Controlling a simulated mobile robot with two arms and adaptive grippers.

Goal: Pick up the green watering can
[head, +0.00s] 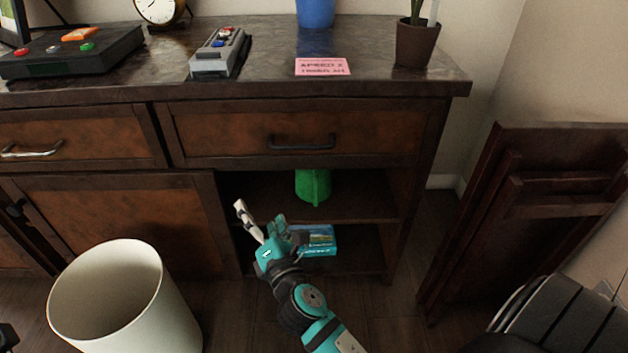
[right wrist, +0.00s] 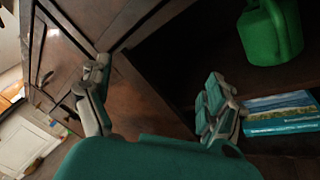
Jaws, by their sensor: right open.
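The green watering can (head: 313,186) stands on the upper shelf of the open section of the dark wooden cabinet, below a drawer. Its top is partly hidden by the cabinet in the head view. It also shows at the upper right of the right wrist view (right wrist: 270,38). My right gripper (head: 259,219) is open and empty in front of the cabinet, left of and lower than the can, apart from it. Its two fingers show spread in the right wrist view (right wrist: 155,100). My left gripper is not identifiable in view.
A teal book or box (head: 318,240) lies on the lower shelf, close behind my right gripper in the picture. A white bin (head: 110,290) stands on the floor at the left. A dark wooden piece (head: 520,200) stands at the right. The countertop (head: 270,55) holds several items.

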